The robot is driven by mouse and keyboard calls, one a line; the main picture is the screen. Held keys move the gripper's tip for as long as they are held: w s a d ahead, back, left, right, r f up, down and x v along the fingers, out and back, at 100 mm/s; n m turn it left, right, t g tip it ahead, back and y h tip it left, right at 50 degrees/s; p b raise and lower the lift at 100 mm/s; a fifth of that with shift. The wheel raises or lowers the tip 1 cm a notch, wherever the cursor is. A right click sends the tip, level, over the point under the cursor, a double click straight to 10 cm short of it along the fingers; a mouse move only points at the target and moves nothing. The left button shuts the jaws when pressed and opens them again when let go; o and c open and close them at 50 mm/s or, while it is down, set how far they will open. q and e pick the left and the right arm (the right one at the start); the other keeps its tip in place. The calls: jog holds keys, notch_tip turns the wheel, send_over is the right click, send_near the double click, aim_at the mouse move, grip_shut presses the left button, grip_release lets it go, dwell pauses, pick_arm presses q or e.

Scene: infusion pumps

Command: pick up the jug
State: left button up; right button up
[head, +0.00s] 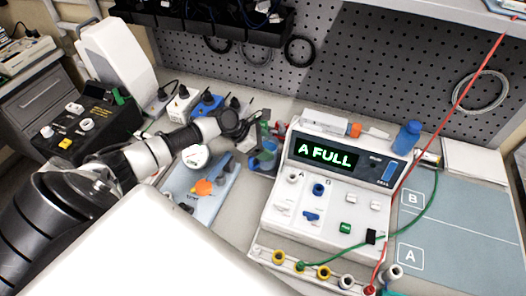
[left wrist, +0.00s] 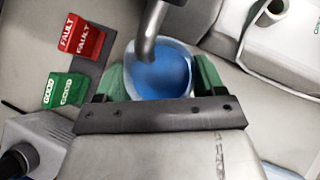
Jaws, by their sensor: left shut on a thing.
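The jug (head: 262,157) is a small clear vessel with blue inside, standing just left of the white pump unit in the head view. In the left wrist view the jug (left wrist: 168,78) shows from above, its rim open and blue filling much of it. My left gripper (head: 264,146) is at the jug, and its green finger pads (left wrist: 207,76) sit on either side of it, shut on it. A grey bent tube (left wrist: 150,28) crosses over the jug's rim. I cannot tell whether the jug's base is on the bench. My right gripper is not in view.
The white pump unit (head: 322,200), with a display reading "A FULL", stands close right of the jug. A light blue tray (head: 212,195) with valve parts lies left. Red FAULT (left wrist: 82,38) and green GOOD (left wrist: 64,90) tags lie nearby. A blue bottle (head: 407,137) stands behind the unit.

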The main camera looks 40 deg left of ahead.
pick_arm(q)
jog(key=shift+c, duration=0.5)
jog(key=shift+r, duration=0.1)
jog(key=shift+r+b, duration=0.35)
jog(key=shift+r, duration=0.1)
jog(key=s+d, duration=0.2)
jog(key=s, duration=0.6)
notch_tip(320, 180, up, 14)
jog(key=b, duration=0.1)
jog(key=shift+w+b, duration=0.15)
jog(key=shift+b, duration=0.2)
jog(key=shift+f, duration=0.1)
